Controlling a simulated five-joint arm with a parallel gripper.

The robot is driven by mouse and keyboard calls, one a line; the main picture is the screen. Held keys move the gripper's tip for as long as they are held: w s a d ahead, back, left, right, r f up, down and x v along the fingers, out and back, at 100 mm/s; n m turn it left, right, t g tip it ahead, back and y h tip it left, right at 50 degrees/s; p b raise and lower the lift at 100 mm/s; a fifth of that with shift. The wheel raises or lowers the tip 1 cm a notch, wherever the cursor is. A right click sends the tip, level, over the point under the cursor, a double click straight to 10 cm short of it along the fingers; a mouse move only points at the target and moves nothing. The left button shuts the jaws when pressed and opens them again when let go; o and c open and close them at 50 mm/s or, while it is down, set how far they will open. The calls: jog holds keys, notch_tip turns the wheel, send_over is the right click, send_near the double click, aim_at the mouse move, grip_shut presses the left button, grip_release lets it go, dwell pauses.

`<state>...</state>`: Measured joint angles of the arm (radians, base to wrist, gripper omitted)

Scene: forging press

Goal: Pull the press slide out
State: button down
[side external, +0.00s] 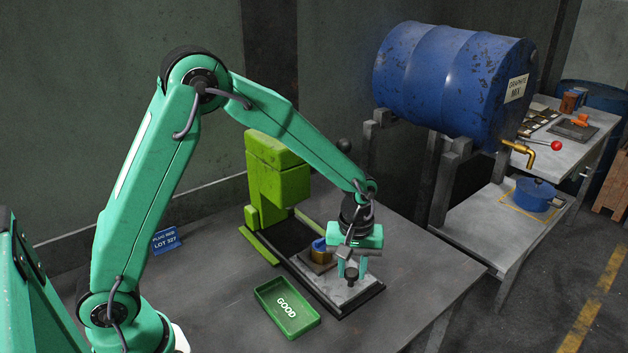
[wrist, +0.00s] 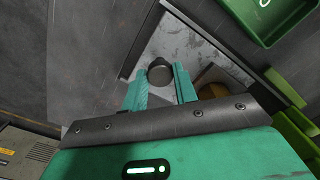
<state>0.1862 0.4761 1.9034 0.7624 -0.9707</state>
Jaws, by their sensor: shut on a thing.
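The green press (side external: 278,172) stands on the table with its dark base running toward the front right. The grey slide plate (side external: 328,283) lies on this base, in front of the press head. A dark round knob (side external: 351,274) stands near the slide's outer end; it also shows in the wrist view (wrist: 160,71). My gripper (side external: 351,264) points down over the slide and is shut on the knob, with one finger on either side. A brass-coloured piece with a blue part (side external: 320,252) sits on a brown pad on the slide, just behind my gripper. It is partly hidden in the wrist view.
A green tray marked GOOD (side external: 287,306) lies just left of the base. A blue LOT 327 sign (side external: 164,241) stands farther left. A blue drum (side external: 450,80) on a stand is behind at the right. The table right of the base is clear.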

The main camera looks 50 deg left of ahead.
jog(key=c, duration=1.1)
grip_release()
jog(key=shift+r, duration=3.95)
